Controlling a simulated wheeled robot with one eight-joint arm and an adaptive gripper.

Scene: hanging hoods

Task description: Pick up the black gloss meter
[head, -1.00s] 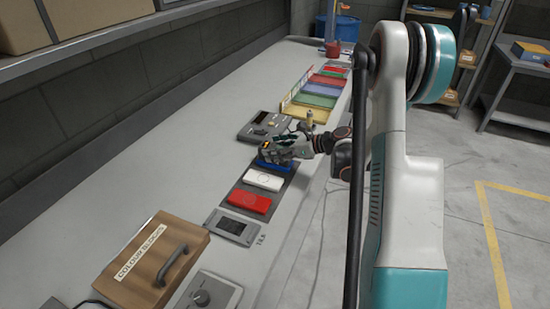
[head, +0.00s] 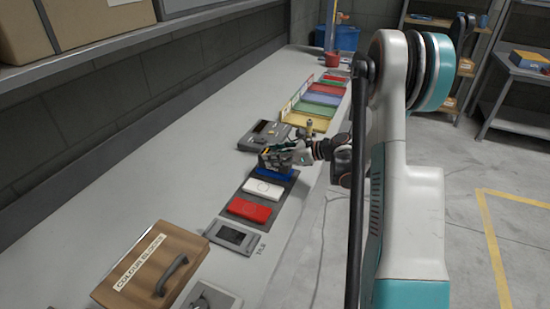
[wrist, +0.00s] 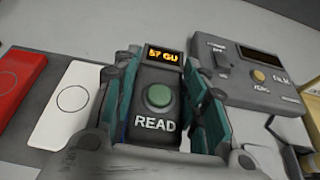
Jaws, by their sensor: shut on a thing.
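The gloss meter (wrist: 158,100) is between the teal finger pads of my gripper (wrist: 160,115) in the wrist view. It is a dark block with a green button marked READ and an amber display that reads "57 GU". My gripper (head: 288,158) is shut on it. In the head view the gripper is over the blue panel (head: 275,172) on the dark strip, and the meter (head: 270,158) is mostly covered by the fingers. I cannot tell whether the meter touches the panel.
White (head: 262,189) and red (head: 250,210) panels lie nearer on the strip. A grey film gauge (head: 262,137) stands just behind-left of the gripper. Coloured trays (head: 322,99) lie farther back. A wooden box labelled COLOUR BLOCKS (head: 150,265) is at the front. The bench's left side is clear.

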